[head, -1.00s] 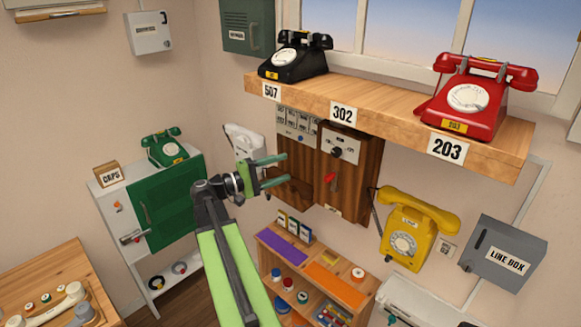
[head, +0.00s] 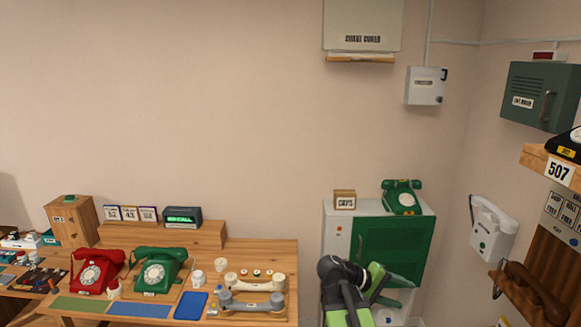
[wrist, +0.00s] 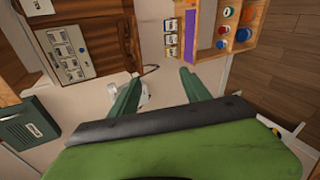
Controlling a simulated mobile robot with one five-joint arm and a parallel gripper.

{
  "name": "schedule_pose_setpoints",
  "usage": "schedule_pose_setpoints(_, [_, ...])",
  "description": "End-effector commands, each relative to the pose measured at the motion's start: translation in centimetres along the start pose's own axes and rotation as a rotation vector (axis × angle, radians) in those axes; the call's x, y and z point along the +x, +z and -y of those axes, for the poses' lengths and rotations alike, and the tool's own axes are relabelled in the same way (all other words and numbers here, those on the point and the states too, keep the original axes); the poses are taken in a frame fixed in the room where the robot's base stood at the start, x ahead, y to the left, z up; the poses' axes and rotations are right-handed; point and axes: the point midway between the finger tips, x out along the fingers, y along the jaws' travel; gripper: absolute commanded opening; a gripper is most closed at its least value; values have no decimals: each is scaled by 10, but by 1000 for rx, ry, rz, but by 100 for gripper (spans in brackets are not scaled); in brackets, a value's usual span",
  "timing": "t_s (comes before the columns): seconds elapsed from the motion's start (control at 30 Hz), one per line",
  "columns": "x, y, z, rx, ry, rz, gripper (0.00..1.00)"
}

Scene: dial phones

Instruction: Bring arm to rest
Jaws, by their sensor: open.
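My gripper (head: 390,283) shows at the lower right of the head view, in front of the white cabinet with the green door (head: 392,250). Its two green fingers are apart, and they also show in the wrist view (wrist: 160,88) with nothing between them. My arm is green and dark grey and is folded up, its lower part cut off by the picture's bottom edge. A white wall phone (wrist: 146,98) lies beyond the fingers in the wrist view. I cannot tell the distance to it.
A wooden table (head: 262,258) at left holds a red phone (head: 97,270), a green phone (head: 160,268) and loose handsets (head: 250,300). Another green phone (head: 402,197) and a caps box (head: 345,200) stand on the cabinet. A wooden shelf (head: 545,160) juts out at right.

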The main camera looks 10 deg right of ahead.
Motion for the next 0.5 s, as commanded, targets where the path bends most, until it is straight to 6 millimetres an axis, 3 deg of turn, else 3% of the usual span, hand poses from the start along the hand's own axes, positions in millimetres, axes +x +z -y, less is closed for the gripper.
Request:
schedule_pose_setpoints(0.03, [-18, -6, 42, -13, -91, -48, 55])
schedule_pose_setpoints(0.1, [-46, -13, 96, -31, -243, -105, 55])
schedule_pose_setpoints(0.2, [-91, -13, 168, -57, -476, -164, 55])
schedule_pose_setpoints(0.3, [-136, -4, 225, -74, -712, -191, 55])
schedule_pose_setpoints(0.4, [-172, 6, 258, -67, -925, -186, 55])
schedule_pose_setpoints(0.5, [-195, 11, 273, -58, -1047, -177, 55])
